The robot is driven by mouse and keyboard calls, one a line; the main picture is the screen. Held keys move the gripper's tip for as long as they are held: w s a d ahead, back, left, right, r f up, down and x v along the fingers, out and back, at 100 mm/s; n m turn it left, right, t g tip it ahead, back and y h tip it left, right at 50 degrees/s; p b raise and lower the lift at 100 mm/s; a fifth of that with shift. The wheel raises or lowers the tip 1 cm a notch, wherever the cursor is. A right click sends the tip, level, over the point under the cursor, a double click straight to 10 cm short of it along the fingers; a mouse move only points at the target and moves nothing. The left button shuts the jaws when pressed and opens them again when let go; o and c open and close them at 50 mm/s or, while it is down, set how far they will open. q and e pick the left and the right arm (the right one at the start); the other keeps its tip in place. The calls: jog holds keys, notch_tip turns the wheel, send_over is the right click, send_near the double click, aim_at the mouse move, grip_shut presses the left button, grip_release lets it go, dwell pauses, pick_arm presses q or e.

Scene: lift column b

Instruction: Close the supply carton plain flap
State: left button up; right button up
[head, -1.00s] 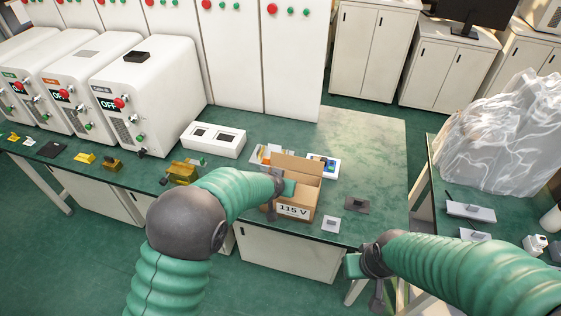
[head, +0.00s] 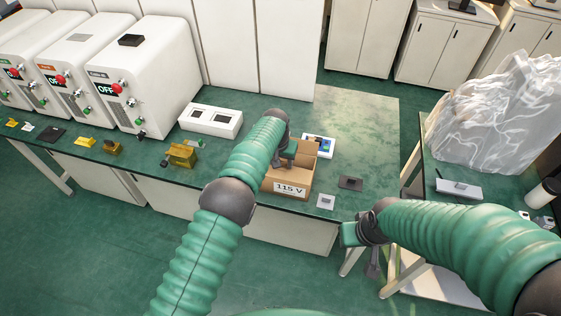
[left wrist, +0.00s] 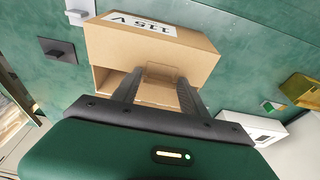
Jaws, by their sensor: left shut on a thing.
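The brown supply carton (head: 277,184) stands on the green bench, its "115 V" label facing me. Its top is at least partly open, and a raised cardboard panel (head: 306,149) shows at the back. My left gripper (head: 288,160) is over the carton's far side, partly hidden by my arm. In the left wrist view, the carton (left wrist: 150,47) lies ahead of my left gripper (left wrist: 158,92), which is shut on a cardboard flap (left wrist: 162,76) between its fingers. Which flap is plain I cannot tell. My right gripper (head: 362,240) hangs in front of the bench, away from the carton; its finger opening is unclear.
A dark square plate (head: 350,183) and a light one (head: 326,202) lie right of the carton. A blue-and-white device (head: 320,145) stands behind it. A white box (head: 211,120) is to the left. The bench's back right is clear.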

aim_at(278, 176)
pick_arm(q)
jog(key=o, duration=1.4)
jog(key=shift+f, duration=0.1)
jog(key=b+v, duration=0.1)
jog(key=v, duration=1.5)
jog(key=shift+r, duration=0.4)
